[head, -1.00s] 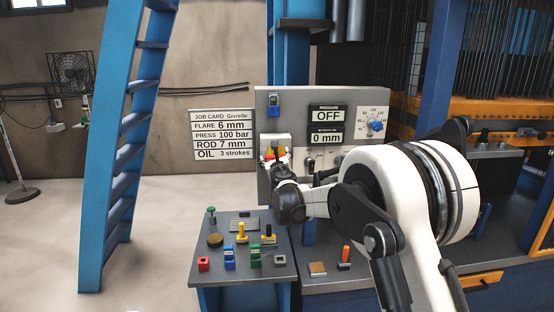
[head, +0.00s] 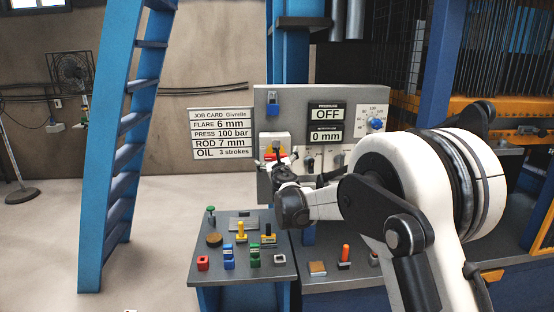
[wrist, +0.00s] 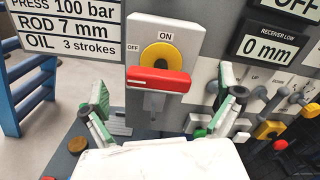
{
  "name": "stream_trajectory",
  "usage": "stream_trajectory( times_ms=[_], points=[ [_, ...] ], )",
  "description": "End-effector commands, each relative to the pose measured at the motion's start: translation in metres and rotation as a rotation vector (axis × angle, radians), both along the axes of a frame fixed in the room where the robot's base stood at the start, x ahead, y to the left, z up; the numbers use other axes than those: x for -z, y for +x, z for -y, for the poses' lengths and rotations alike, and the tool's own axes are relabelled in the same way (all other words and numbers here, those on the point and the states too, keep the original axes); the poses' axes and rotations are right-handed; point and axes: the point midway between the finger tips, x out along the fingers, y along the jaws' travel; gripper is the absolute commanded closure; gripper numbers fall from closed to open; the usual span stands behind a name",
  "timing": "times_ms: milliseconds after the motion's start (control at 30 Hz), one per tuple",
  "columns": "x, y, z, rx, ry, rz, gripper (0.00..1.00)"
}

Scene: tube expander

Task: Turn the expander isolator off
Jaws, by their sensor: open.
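The expander isolator (wrist: 158,55) is a white box with a yellow disc and a red bar handle (wrist: 157,81), low in the wrist view's upper middle. ON is printed above the disc and OFF to its left. The handle lies nearly level, with a small white mark at its left end, on the OFF side. In the head view the isolator (head: 273,142) is partly hidden by my gripper (head: 272,167). My gripper (wrist: 165,110) is open, its green-padded fingers apart, below and either side of the handle. I see no contact with it.
The control panel (head: 290,102) reads OFF and 0 mm, with a dial and small levers (wrist: 282,95) to the right of the isolator. A job card (head: 222,134) hangs at the left. A side table (head: 205,278) below holds several small coloured parts.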

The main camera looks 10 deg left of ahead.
Motion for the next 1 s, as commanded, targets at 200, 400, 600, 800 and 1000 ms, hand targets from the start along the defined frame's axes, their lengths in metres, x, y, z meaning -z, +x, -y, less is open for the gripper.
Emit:
stream_trajectory(
  times_ms=[200, 400, 600, 800, 1000],
  points=[
    [0.001, -0.019, 0.005, -0.001, 0.000, 0.000, 0.00],
    [0.001, -0.034, 0.011, -0.001, 0.000, 0.000, 0.00],
    [0.000, -0.041, 0.013, -0.001, 0.000, 0.000, 0.00],
    [0.000, -0.041, 0.013, -0.001, 0.000, 0.000, 0.00],
    [-0.010, -0.044, 0.032, 0.030, 0.069, -0.028, 0.00]
  ],
)
